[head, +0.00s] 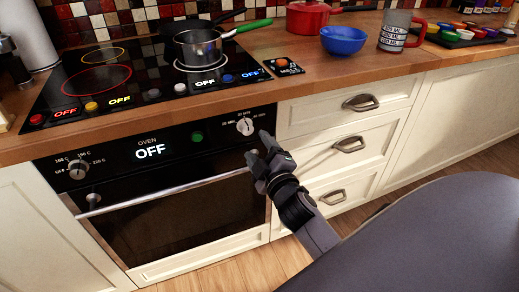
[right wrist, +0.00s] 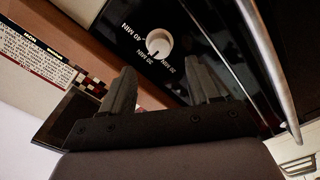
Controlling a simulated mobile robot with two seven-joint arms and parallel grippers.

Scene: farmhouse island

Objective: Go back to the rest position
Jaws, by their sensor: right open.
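My right gripper (head: 259,147) is in front of the oven's right side, just below the white timer knob (head: 245,126). In the right wrist view its two fingers stand apart, with nothing between them (right wrist: 163,78). The timer knob (right wrist: 158,42) shows just beyond the fingertips there, and a gap seems to lie between, though the exact distance is hard to tell. The oven (head: 160,180) has its door closed and its display reads OFF. My left gripper is not in view.
The oven handle (head: 165,193) sticks out below the panel. Drawers with metal pulls (head: 349,144) stand to the right. On top are a black cooktop (head: 130,84), a pot with a green handle (head: 198,48), a blue bowl (head: 343,41) and a grey mug (head: 394,32).

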